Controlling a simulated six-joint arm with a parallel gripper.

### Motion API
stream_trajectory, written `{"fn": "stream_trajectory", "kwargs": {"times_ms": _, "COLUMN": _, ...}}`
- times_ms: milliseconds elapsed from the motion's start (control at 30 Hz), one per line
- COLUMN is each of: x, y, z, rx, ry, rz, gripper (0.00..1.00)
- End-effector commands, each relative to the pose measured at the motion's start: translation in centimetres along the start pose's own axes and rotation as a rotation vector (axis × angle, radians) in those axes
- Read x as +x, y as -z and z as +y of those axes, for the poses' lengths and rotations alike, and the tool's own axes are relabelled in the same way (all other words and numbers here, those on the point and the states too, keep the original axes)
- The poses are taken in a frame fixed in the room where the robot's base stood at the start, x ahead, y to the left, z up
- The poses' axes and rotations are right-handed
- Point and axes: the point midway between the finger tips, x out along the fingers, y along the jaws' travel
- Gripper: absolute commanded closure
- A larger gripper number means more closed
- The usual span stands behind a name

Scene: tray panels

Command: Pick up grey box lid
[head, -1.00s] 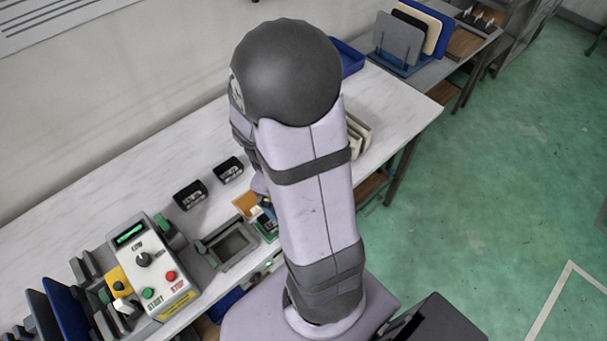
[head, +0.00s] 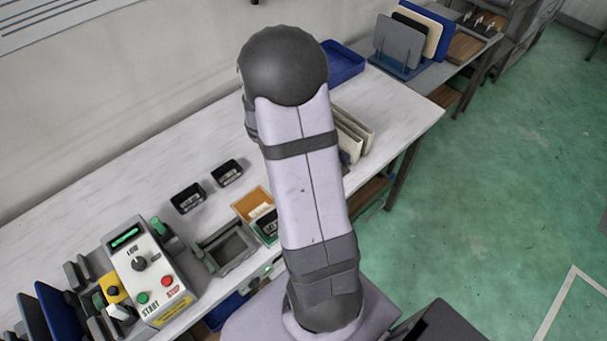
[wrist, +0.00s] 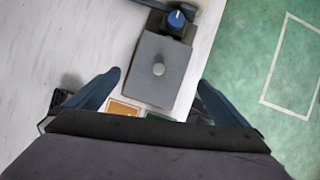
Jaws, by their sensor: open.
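My gripper (wrist: 158,79) is open, with one dark blue finger on each side of the lower part of the lid in the picture. I see no contact between the fingers and the lid, and their height above it is hard to tell. In the head view my arm hides both the gripper and the lid.
A blue knob (wrist: 176,19) on a dark fixture stands beyond the lid. An orange card (head: 252,203), an open grey box (head: 228,246), two black bins (head: 188,198) and a control box (head: 150,268) are on the table. Beige panels (head: 352,132) stand behind my arm.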

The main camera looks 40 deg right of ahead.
Motion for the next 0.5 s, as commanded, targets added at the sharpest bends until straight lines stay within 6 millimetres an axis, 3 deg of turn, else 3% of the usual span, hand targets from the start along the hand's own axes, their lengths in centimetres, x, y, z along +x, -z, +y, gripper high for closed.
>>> {"fn": "stream_trajectory", "kwargs": {"times_ms": 267, "x": 1.1, "y": 0.1, "z": 0.0, "rx": 0.001, "ry": 0.000, "rz": 0.001, "gripper": 0.00}}
{"fn": "stream_trajectory", "kwargs": {"times_ms": 500, "x": 3.7, "y": 0.3, "z": 0.1, "rx": 0.001, "ry": 0.003, "rz": 0.003, "gripper": 0.00}}
